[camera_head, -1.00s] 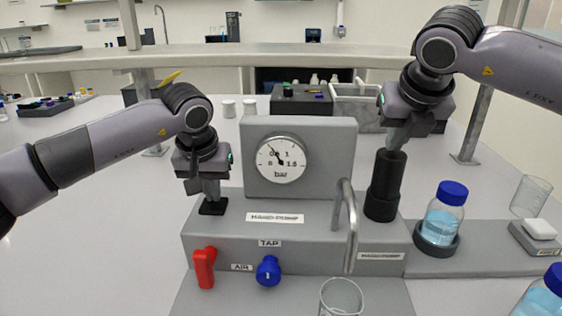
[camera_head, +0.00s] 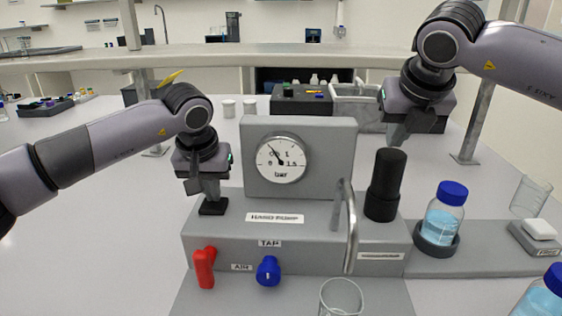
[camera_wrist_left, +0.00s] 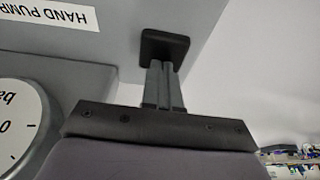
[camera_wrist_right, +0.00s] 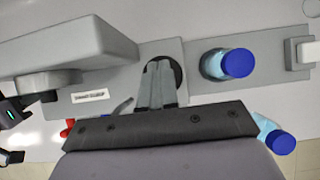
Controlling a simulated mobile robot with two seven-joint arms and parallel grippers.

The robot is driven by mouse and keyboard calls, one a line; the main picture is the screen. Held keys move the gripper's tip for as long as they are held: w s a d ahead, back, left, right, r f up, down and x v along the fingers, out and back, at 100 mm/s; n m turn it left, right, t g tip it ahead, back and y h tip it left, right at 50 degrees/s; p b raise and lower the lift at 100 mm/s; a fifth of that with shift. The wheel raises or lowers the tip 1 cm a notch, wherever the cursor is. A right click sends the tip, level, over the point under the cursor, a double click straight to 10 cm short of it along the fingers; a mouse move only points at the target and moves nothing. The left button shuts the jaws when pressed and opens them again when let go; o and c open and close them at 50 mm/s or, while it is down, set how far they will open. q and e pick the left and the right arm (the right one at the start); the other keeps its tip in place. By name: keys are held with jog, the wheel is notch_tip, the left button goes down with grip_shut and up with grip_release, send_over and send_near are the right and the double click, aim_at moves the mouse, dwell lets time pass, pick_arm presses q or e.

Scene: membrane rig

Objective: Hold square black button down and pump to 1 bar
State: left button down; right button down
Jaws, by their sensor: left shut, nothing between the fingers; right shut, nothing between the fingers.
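The square black button (camera_head: 213,207) sits on top of the grey hand pump housing (camera_head: 225,240), left of the gauge. My left gripper (camera_head: 211,198) is shut, pointing down with its tips at the button; the left wrist view shows the tips meeting the button (camera_wrist_left: 165,47). The pressure gauge (camera_head: 281,158), marked in bar, has its needle pointing up and left, short of the 1 mark. The black cylindrical pump handle (camera_head: 386,186) stands upright right of the spout. My right gripper (camera_head: 397,143) is shut and empty at the handle's top; contact cannot be told.
A red lever (camera_head: 204,268) and blue tap knob (camera_head: 268,271) are on the housing's front. A curved metal spout (camera_head: 350,230) hangs over a glass beaker (camera_head: 341,298). A blue-capped bottle (camera_head: 443,215) stands in a holder right of the handle.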

aim_at(395, 157)
pick_arm(q)
jog(key=shift+s+f, duration=0.1)
jog(key=shift+f, duration=0.3)
pick_arm(e)
jog(key=shift+f, duration=2.7)
jog(key=shift+r, duration=2.85)
jog(key=shift+f, duration=0.1)
jog(key=shift+r, duration=2.1)
